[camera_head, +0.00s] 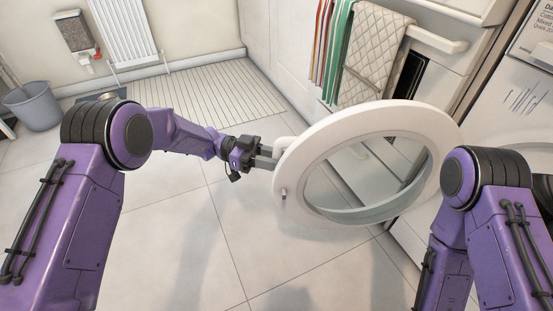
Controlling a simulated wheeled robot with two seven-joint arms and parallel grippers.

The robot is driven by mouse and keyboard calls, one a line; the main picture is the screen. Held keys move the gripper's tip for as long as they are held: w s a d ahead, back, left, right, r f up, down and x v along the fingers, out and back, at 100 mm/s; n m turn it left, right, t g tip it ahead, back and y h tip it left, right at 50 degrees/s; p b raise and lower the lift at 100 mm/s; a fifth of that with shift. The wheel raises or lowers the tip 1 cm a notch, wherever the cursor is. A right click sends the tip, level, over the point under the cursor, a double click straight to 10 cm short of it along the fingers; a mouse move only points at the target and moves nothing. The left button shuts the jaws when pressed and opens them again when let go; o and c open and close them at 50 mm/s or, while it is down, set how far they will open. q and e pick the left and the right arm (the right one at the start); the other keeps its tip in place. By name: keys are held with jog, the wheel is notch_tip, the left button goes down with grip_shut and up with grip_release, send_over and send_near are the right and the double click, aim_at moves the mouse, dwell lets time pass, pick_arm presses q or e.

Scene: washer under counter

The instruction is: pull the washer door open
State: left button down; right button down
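The washer door (310,140) is a round white ring with a glass middle (345,193). It stands swung out from the white washer front (500,105) at the right, over the floor. My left gripper (268,157) is at the door's left edge, next to a pale handle-like part (284,146). Its grey fingertips reach the rim there. I cannot tell whether they are closed on it. My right arm is folded at the lower right and partly covers the washer. My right gripper is out of sight.
Towels (372,50) hang on a rail in front of the white cabinets (285,45) behind the door. A drawer handle (436,40) juts out beside them. A grey bucket (35,107) stands at the far left. The tiled floor (190,245) left of the door is clear.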

pick_arm(q)
jog(key=c, duration=1)
grip_release()
jog(key=shift+d, duration=0.15)
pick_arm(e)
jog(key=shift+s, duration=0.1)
pick_arm(q)
jog(key=shift+a, duration=0.3)
jog(key=p+v, duration=0.2)
jog(key=v, duration=0.8)
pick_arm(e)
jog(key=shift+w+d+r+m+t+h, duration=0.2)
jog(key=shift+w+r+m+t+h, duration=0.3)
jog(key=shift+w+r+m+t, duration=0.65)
